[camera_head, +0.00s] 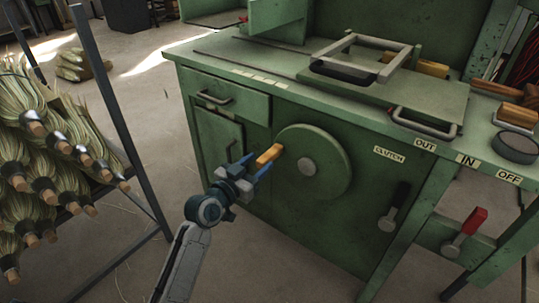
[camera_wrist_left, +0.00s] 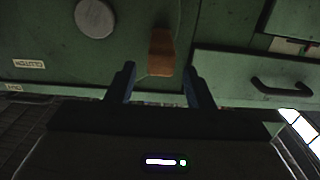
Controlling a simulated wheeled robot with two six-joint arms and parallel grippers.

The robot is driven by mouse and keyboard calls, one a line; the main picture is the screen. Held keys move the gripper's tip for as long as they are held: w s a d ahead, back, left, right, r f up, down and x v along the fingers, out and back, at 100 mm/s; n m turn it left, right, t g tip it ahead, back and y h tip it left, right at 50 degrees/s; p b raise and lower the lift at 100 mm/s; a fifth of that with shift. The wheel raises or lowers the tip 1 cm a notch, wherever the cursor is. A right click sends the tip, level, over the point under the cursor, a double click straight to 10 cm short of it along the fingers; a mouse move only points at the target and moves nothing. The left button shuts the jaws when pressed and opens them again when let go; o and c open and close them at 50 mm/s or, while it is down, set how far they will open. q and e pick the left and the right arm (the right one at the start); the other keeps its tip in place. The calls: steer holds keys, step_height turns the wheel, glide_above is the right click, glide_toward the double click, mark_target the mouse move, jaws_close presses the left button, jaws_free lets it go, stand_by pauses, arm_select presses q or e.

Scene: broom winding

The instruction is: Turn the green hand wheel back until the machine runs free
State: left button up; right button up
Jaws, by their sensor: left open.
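The green hand wheel (camera_head: 325,182) is a round disc on the front of the green machine, with a grey hub (camera_head: 307,166). Its wooden handle (camera_head: 269,155) sticks out at the wheel's left edge. My left gripper (camera_head: 252,165) is open, with its two blue fingers close to the handle. In the left wrist view the handle (camera_wrist_left: 161,52) shows between and just beyond the open fingers (camera_wrist_left: 160,88), with gaps on both sides. I cannot tell whether the fingertips reach past its end. My right gripper is not in view.
A black lever (camera_head: 394,207) sits under the CLUTCH label. A red-handled lever (camera_head: 465,232) is at the lower right, below the OUT, IN and OFF labels. A rack of brooms (camera_head: 122,135) stands at the left. The floor between rack and machine is clear.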

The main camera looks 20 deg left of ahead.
mark_target(280, 144)
arm_select(q)
steer(key=x, duration=0.6)
jaws_close()
